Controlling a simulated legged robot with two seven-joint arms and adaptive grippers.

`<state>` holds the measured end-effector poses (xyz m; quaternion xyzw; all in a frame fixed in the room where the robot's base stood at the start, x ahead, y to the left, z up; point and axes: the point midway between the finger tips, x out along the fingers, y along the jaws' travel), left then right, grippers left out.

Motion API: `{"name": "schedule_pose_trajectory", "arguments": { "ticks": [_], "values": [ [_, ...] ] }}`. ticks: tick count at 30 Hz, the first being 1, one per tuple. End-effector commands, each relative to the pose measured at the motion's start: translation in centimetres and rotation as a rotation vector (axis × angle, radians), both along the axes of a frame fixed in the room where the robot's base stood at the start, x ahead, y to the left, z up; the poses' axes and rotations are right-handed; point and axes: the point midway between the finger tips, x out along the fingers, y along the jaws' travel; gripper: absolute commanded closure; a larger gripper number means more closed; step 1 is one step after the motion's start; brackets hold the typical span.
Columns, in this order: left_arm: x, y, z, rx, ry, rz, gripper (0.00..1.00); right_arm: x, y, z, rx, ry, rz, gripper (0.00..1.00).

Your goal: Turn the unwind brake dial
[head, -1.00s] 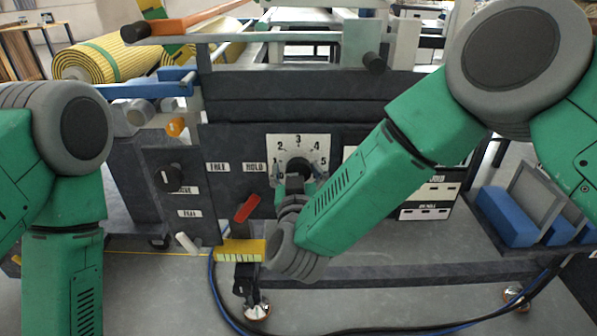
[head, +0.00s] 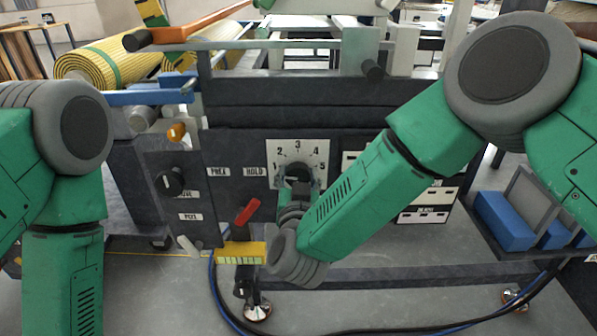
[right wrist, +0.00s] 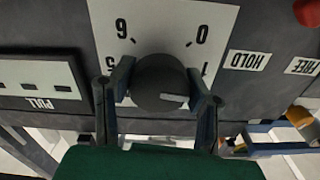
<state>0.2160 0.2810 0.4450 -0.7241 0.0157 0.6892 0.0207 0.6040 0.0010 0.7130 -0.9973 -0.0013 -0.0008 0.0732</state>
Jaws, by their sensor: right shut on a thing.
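The brake dial is a round black knob (head: 298,172) with a light mark, on a white numbered scale plate (head: 299,148) on the dark machine panel. My right gripper (head: 297,184) is at the knob from below, with one finger on each side. In the right wrist view the fingers are shut on the knob (right wrist: 158,78), and its light mark lies at the lower right, towards one finger. The scale (right wrist: 170,22) appears upside down there, and the fingers and knob hide part of it. My left arm shows at the left, but its gripper is out of view.
Left of the dial are a HOLD label (head: 255,171), a red lever (head: 247,212) and another black knob (head: 169,182). A yellow block (head: 240,252) sits beside my right wrist. Labelled white plates (head: 425,217) are right of the dial. A blue-handled bar (head: 150,97) juts out at upper left.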

Motion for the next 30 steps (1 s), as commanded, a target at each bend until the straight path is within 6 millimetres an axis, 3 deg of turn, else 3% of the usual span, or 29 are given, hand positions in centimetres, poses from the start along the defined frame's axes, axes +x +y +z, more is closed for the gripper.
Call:
{"name": "schedule_pose_trajectory", "arguments": {
  "ticks": [12,30],
  "values": [
    [0.0,0.0,2.2,0.000,0.000,0.000,0.56,-0.3,0.1,-0.3,0.394,0.014,0.000,0.86],
    [0.0,0.0,3.8,0.000,0.000,0.000,0.56,-0.3,0.2,-0.5,0.930,0.018,-0.001,0.86]
  ]
}}
